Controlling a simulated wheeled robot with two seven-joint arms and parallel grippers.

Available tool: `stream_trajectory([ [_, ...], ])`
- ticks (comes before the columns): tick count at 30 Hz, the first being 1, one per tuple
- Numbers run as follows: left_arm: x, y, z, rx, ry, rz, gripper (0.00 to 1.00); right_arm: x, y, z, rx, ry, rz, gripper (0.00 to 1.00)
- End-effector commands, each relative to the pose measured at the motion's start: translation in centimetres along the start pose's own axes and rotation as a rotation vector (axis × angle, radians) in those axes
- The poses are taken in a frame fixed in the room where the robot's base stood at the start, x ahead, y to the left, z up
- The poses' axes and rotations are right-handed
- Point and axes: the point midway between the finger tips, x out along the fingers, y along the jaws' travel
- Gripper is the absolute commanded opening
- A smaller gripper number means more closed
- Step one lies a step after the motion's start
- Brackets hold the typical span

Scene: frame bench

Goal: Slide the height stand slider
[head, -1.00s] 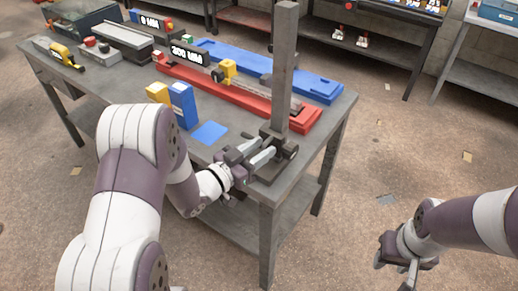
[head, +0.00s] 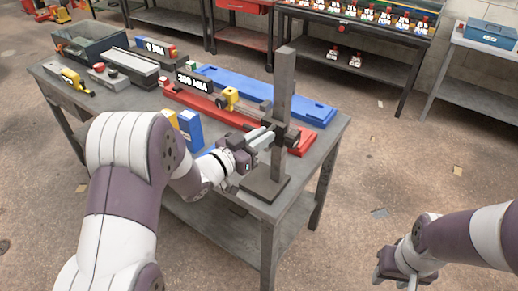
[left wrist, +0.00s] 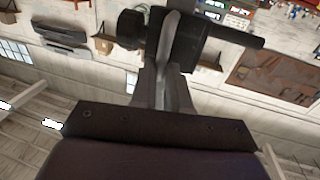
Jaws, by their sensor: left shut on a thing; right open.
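The height stand has a tall grey post (head: 284,85) on a flat square base (head: 264,189) at the table's near right corner. Its dark slider (head: 291,136) sits around the post, clear above the base. My left gripper (head: 264,138) is shut on the slider from the left. In the left wrist view, the fingers (left wrist: 165,88) close on the dark slider block (left wrist: 186,42), which has a knob on the left and a rod on the right. The exact contact is partly hidden. My right gripper (head: 400,270) is open and empty, off the table at the lower right.
Other benches stand behind.

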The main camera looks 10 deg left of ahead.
Motion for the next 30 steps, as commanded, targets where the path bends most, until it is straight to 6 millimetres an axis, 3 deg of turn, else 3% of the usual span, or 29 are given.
stream_trajectory([
  [1, 0.1, 0.0, -2.5, 0.005, 0.007, 0.001, 0.00, -1.8, 0.0, -0.2, 0.000, 0.000, 0.000, 0.43],
  [9, 0.0, 0.0, -7.0, 0.005, 0.007, 0.000, 0.00, -4.5, 0.0, -0.5, 0.000, -0.001, 0.000, 0.43],
  [15, 0.0, 0.0, -8.2, 0.005, 0.007, 0.000, 0.00, -5.1, 0.0, -0.6, 0.000, -0.001, 0.000, 0.43],
  [26, 0.0, 0.0, -8.3, 0.005, 0.007, 0.000, 0.00, -5.1, 0.0, -0.6, 0.000, -0.001, 0.000, 0.43],
  [27, 0.0, 0.0, -8.3, 0.005, 0.007, 0.000, 0.18, -5.1, 0.0, -0.6, 0.000, -0.001, 0.000, 0.43],
  [29, 0.0, 0.0, -8.2, 0.005, 0.007, 0.000, 0.38, -5.1, 0.0, -0.6, 0.000, -0.001, 0.000, 0.43],
  [30, 0.0, 0.0, -8.2, 0.004, 0.006, -0.001, 0.38, -5.1, 0.0, -0.6, 0.000, -0.001, 0.000, 0.43],
])
